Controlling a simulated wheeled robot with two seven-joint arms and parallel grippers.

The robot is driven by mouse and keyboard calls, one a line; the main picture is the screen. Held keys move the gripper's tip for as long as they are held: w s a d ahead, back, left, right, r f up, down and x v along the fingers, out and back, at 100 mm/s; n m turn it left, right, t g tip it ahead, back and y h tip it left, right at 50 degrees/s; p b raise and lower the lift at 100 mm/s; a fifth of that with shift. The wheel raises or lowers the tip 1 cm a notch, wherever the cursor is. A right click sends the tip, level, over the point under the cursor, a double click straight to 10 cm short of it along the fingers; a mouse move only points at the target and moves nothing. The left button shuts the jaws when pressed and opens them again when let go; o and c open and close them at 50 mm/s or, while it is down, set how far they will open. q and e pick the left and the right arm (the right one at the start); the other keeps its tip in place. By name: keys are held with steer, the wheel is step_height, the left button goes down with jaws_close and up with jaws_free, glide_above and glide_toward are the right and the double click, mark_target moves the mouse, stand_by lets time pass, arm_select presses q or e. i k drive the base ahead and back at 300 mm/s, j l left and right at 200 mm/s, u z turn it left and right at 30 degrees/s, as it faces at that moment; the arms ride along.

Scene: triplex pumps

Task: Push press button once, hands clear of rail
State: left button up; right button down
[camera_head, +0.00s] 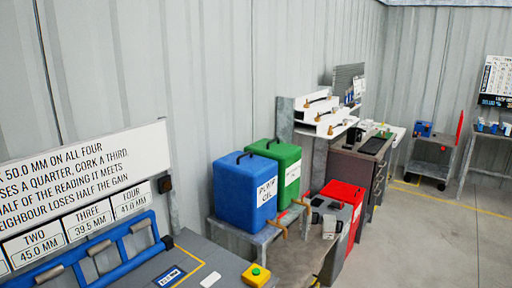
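The press button appears to be the small green button on a yellow box (256,274), at the bottom edge of the view on the right end of a grey bench (212,262). A blue rail-like frame (92,252) with several grey cylindrical pieces stands at the left of the bench, apart from the yellow box. Neither of my grippers shows, so nothing of mine is seen at the button or the rail.
A white text sign (85,150) and reading cards stand behind the rail. Blue (240,190) and green (287,165) containers stand on a low stand right of the bench. Open floor (430,240) lies at the right.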

mark_target(255, 271)
steer(key=i+l, duration=0.35)
steer(key=i, duration=0.2)
steer(key=i+l, duration=0.35)
steer(key=i, duration=0.15)
steer(key=i+u, duration=0.1)
steer(key=u, duration=1.55)
steer(key=k+l, duration=0.05)
